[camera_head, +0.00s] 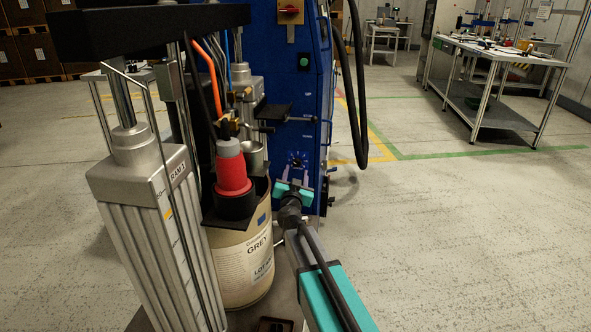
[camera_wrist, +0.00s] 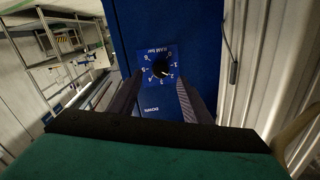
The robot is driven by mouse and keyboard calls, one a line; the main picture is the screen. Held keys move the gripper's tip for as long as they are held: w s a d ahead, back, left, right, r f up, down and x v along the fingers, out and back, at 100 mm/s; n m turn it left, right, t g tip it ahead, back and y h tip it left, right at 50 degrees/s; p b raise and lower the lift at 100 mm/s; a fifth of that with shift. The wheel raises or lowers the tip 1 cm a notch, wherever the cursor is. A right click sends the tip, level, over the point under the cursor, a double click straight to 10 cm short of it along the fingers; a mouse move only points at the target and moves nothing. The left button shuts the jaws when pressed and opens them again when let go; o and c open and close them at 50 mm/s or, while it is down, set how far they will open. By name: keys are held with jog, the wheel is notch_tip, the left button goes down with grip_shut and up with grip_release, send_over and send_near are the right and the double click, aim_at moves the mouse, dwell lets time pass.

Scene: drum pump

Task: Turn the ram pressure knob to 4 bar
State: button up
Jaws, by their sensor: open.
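The ram pressure knob (camera_wrist: 160,69) is a small black round knob on a blue dial plate (camera_wrist: 143,52) numbered 0 to 6. The plate sits on the blue cabinet (camera_wrist: 190,25), and the dial appears rotated in the wrist view. The pointer seems to lie near the 2 to 3 side, but is too small to read surely. My gripper (camera_wrist: 160,79) is open, one finger on each side of the dial, apparently apart from the knob. In the head view my gripper (camera_head: 295,178) faces the knob (camera_head: 297,160) low on the cabinet.
A black cable (camera_head: 361,120) hangs right of the cabinet. A lever (camera_head: 300,119) sticks out above the dial. The floor on the right is clear up to a workbench (camera_head: 490,95).

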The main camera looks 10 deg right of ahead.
aim_at(297, 165)
jog(key=shift+b+x, duration=0.75)
jog(key=shift+x, duration=1.8)
jog(key=c, duration=1.1)
